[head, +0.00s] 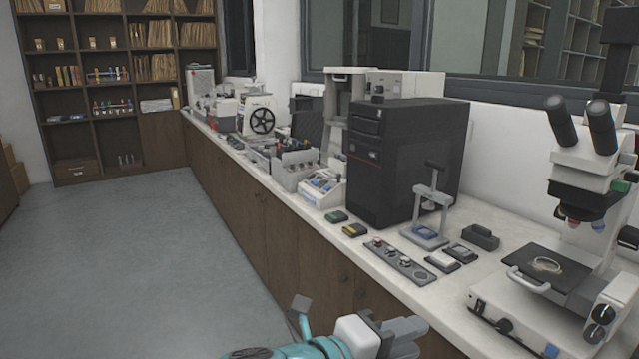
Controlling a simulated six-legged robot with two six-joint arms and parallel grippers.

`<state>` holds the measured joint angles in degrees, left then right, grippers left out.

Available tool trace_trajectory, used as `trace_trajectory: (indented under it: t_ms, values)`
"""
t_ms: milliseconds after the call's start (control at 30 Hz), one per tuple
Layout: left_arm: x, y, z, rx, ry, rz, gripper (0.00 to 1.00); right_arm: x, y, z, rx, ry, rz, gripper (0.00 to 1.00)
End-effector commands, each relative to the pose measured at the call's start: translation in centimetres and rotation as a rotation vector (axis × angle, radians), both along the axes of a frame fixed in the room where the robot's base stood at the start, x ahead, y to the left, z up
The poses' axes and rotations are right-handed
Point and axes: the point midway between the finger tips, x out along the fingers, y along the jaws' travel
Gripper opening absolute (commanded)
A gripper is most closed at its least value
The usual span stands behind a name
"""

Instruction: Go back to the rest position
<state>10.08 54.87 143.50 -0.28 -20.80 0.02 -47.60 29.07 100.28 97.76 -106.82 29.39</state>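The mounting press (432,200), a small grey stand with an upright post and a top lever, stands on the counter in front of the black computer tower. A blue piece (426,232) lies on its base.
On the counter (335,228) are a black computer tower (395,160), a control strip with knobs (400,262), small trays (442,261), a dark block (481,237) and a microscope (580,175). More instruments stand farther back. The grey floor (120,260) at left is clear.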

Motion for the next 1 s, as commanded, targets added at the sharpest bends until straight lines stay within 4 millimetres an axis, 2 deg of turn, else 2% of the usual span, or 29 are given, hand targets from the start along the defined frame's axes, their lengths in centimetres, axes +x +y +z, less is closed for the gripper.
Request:
trace_trajectory:
  t_ms: [67, 167, 333, 467, 567, 667, 700, 767, 800, 833, 900, 967, 1000]
  values:
    - [0.0, 0.0, 0.6, 0.000, 0.000, 0.000, 0.43, 0.7, -1.9, -0.2, -0.003, 0.021, -0.048, 0.31]
    - [0.0, 0.0, 1.3, 0.000, 0.000, 0.000, 0.43, 1.8, -4.4, -1.5, -0.021, 0.065, -0.115, 0.31]
    - [0.0, 0.0, 2.3, 0.000, 0.000, 0.000, 0.43, 3.0, -9.1, -4.5, -0.091, 0.167, -0.213, 0.31]
    - [0.0, 0.0, 3.3, 0.000, 0.000, 0.000, 0.43, 4.3, -13.1, -7.5, -0.181, 0.249, -0.223, 0.31]
    - [0.0, 0.0, 4.2, 0.000, 0.000, 0.000, 0.43, 5.7, -16.3, -10.9, -0.252, 0.343, -0.156, 0.31]
    - [0.0, 0.0, 5.3, 0.000, 0.000, 0.000, 0.43, 7.0, -19.4, -16.5, -0.311, 0.498, 0.015, 0.31]
    - [0.0, 0.0, 5.8, 0.000, 0.000, 0.000, 0.43, 7.2, -20.3, -19.7, -0.322, 0.583, 0.126, 0.31]
    - [0.0, 0.0, 6.4, 0.000, 0.000, 0.000, 0.43, 6.8, -20.5, -24.8, -0.318, 0.719, 0.325, 0.31]
    - [0.0, 0.0, 6.7, 0.000, 0.000, 0.000, 0.43, 6.1, -19.9, -28.1, -0.304, 0.805, 0.469, 0.31]
    - [0.0, 0.0, 6.9, 0.000, 0.000, 0.000, 0.43, 5.2, -19.2, -30.4, -0.289, 0.866, 0.581, 0.31]
    - [0.0, 0.0, 7.2, 0.000, 0.000, 0.000, 0.43, 2.6, -16.6, -35.1, -0.246, 0.988, 0.844, 0.31]
    - [0.0, 0.0, 7.4, 0.000, 0.000, 0.000, 0.43, -0.3, -13.6, -38.2, -0.208, 1.072, 1.077, 0.31]
    - [0.0, 0.0, 7.5, 0.000, 0.000, 0.000, 0.43, -2.4, -11.5, -39.6, -0.186, 1.117, 1.230, 0.31]
